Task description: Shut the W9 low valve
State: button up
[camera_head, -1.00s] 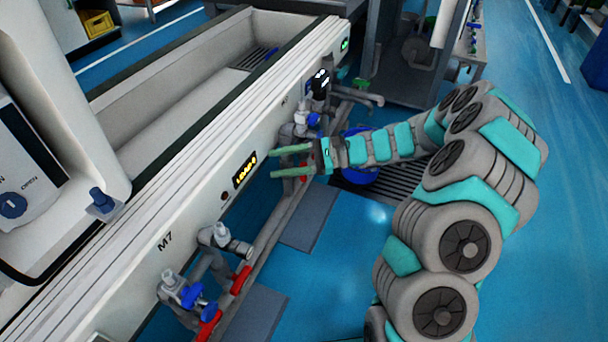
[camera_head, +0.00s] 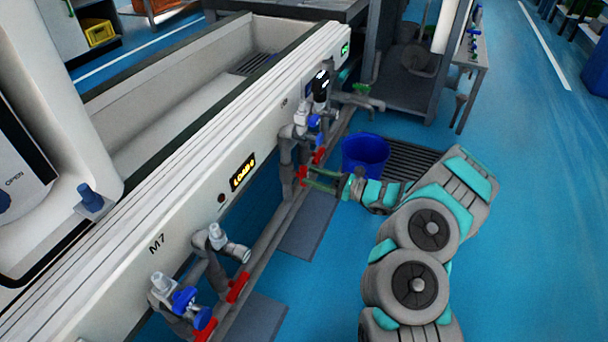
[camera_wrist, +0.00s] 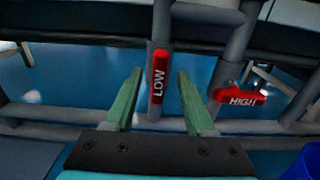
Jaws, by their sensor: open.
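A red valve handle marked LOW (camera_wrist: 158,78) stands upright along a grey vertical pipe in the wrist view. It lies between the two green fingers of my gripper (camera_wrist: 155,85), beyond or near their tips; I cannot tell whether they touch it. My gripper is open. In the head view my gripper (camera_head: 306,178) reaches the pipes below the bench panel, at the red handles there. A second red handle marked HIGH (camera_wrist: 240,97) lies roughly level, to the right of the right finger. No W9 label is readable.
A blue bucket (camera_head: 364,156) stands on the floor just behind my gripper; its edge shows at the wrist view's lower right. Other valves with red handles (camera_head: 238,287) sit below the M7 label. A long grey pipe runs along the bench. Blue floor is open at right.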

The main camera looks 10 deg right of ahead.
aim_at(307, 175)
jog(key=shift+x, duration=1.8)
grip_shut()
